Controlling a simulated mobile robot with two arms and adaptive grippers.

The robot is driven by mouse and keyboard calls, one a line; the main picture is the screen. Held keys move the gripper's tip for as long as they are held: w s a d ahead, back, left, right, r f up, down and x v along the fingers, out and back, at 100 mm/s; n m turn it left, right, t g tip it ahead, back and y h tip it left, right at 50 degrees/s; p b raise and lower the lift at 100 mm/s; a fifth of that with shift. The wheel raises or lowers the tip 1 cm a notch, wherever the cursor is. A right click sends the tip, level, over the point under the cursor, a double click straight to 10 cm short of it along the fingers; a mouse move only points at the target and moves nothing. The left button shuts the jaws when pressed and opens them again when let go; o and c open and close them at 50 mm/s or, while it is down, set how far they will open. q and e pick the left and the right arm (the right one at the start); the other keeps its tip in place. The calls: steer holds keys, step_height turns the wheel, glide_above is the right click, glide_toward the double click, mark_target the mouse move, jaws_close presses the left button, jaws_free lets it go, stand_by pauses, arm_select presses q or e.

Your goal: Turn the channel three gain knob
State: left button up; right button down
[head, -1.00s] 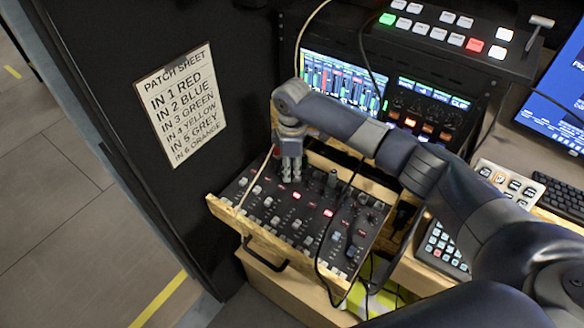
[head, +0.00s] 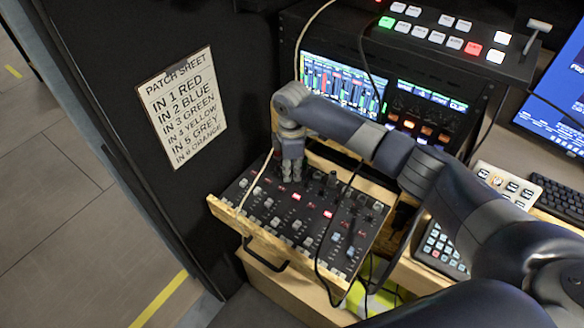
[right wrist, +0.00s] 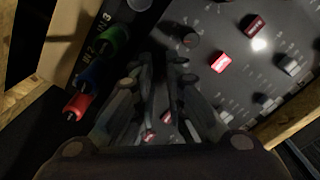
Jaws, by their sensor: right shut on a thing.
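The mixer (head: 352,215) lies in a wooden drawer tray in the head view, with rows of knobs and lit red buttons. My right gripper (head: 291,178) points down at the back row of the mixer, left of its middle. It is shut on a small knob there, which its fingers mostly hide. In the right wrist view its fingers (right wrist: 156,75) reach to the panel beside the green plug (right wrist: 114,38), near a printed 3. Which channel the held knob belongs to is not clearly readable. My left gripper is not in view.
A blue plug (right wrist: 89,75) and a red plug (right wrist: 77,105) stand beside the green one. A dark cable crosses the mixer. A patch sheet (head: 182,106) hangs on the left wall, giving IN 3 as green. A rack screen (head: 340,82) stands behind.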

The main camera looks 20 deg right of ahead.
steer(key=n+p, duration=0.1)
steer(key=n, duration=0.2)
steer(key=shift+r+n+p, duration=0.1)
steer(key=shift+n+p, duration=0.2)
steer(key=shift+p, duration=0.1)
steer(key=n+p, duration=0.1)
steer(key=n, duration=0.3)
steer(key=shift+n, duration=0.3)
steer(key=n, duration=0.9)
steer(key=shift+n, duration=0.4)
steer(key=c, duration=1.9)
jaws_free()
